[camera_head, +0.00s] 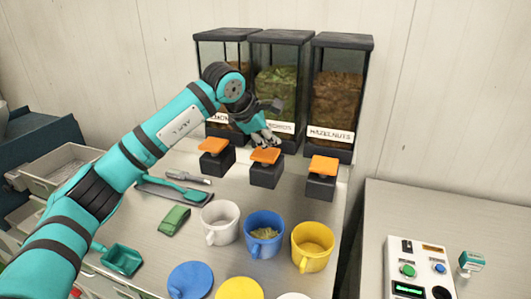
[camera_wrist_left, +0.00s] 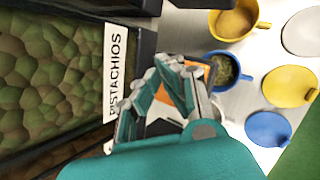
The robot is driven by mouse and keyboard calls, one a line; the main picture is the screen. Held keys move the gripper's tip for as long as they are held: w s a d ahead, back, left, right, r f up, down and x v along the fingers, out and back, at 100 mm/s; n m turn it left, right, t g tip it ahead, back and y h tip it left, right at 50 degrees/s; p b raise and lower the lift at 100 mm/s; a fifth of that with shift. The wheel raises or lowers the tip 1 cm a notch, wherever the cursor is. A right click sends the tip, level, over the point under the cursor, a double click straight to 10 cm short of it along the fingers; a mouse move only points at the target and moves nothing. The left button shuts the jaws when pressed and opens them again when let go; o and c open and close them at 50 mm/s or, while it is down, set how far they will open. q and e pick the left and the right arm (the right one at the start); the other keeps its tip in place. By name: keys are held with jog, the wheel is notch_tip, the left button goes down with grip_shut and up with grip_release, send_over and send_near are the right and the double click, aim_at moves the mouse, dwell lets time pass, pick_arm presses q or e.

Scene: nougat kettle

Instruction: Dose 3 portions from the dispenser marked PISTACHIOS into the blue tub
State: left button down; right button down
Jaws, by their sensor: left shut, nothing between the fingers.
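The PISTACHIOS dispenser (camera_head: 276,85) is the middle one of three, filled with green nuts. Its label (camera_wrist_left: 116,68) reads clearly in the left wrist view and is partly hidden by my arm in the head view. An orange plate (camera_head: 262,157) tops the black block in front of it. My left gripper (camera_head: 268,141) is shut and empty, its fingertips right at or just above this plate; I cannot tell whether they touch. The blue tub (camera_head: 264,248) stands upright in front, with some pale green bits inside. It also shows in the left wrist view (camera_wrist_left: 245,78). My right gripper is out of view.
A white tub (camera_head: 220,235) and a yellow tub (camera_head: 312,262) flank the blue one. Blue (camera_head: 190,281) and yellow (camera_head: 240,290) lids lie in front. The HAZELNUTS dispenser (camera_head: 338,95) stands right. A scoop (camera_head: 122,260), green pad (camera_head: 174,220) and control box (camera_head: 418,270) are around.

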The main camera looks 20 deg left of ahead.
aim_at(271, 151)
pick_arm(q)
jog(key=shift+f, duration=0.1)
dwell(0.7)
jog(key=shift+f+b, duration=0.3)
jog(key=shift+b, duration=0.05)
dwell(0.4)
jog(key=shift+f+b, duration=0.85)
jog(key=shift+f, duration=0.35)
dwell(0.5)
jog(key=shift+r, duration=0.1)
jog(key=shift+r+p, duration=0.95)
jog(key=shift+r, duration=0.5)
jog(key=shift+r, duration=0.1)
